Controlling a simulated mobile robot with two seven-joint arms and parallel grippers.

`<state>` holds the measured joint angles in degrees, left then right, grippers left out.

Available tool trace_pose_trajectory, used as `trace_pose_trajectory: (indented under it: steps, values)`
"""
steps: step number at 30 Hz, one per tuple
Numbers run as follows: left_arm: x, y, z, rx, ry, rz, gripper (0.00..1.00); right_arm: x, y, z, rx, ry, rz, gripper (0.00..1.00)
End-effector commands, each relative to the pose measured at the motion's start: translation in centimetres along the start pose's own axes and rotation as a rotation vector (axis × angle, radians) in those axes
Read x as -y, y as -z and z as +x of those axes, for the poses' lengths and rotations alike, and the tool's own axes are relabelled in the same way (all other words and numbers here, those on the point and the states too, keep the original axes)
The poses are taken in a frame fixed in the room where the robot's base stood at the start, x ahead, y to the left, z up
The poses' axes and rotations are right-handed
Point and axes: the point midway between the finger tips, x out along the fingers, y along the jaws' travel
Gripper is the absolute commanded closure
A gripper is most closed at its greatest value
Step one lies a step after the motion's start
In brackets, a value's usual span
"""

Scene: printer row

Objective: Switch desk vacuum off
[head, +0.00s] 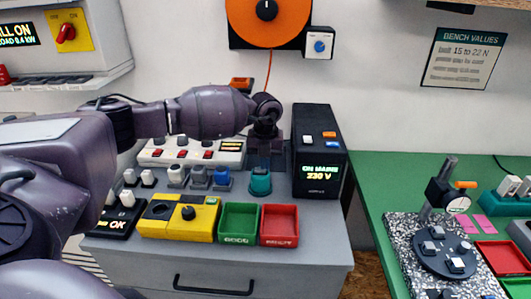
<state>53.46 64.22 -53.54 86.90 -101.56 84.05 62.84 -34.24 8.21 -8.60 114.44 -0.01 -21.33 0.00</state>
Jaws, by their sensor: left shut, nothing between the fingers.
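A small teal round device (261,184), which looks like the desk vacuum, stands on the grey cabinet top, left of the black power unit. My left arm reaches across from the left, and its gripper (263,163) points down at the top of the teal device. The gripper is shut with nothing in it. It hides the top of the device and any switch there; I cannot tell whether it touches. My right gripper is out of view.
The black power unit (318,150) reads "ON MAINS 230 V". A power strip (190,152) lies behind. Green (238,222) and red (279,225) trays and a yellow unit (178,218) stand in front. A green bench (380,180) is at right.

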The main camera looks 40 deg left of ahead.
Motion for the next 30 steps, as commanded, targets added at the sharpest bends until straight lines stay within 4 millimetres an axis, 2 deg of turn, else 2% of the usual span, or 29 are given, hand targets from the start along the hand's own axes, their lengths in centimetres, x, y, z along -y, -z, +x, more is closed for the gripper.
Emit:
trace_pose_trajectory:
  steps: [14,30]
  values:
    - [0.1,0.0,0.4,0.001,-0.010,0.001,1.00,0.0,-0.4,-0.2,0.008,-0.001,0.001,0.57]
    - [-0.4,0.0,0.4,0.000,-0.042,-0.001,1.00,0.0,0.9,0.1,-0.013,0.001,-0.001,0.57]
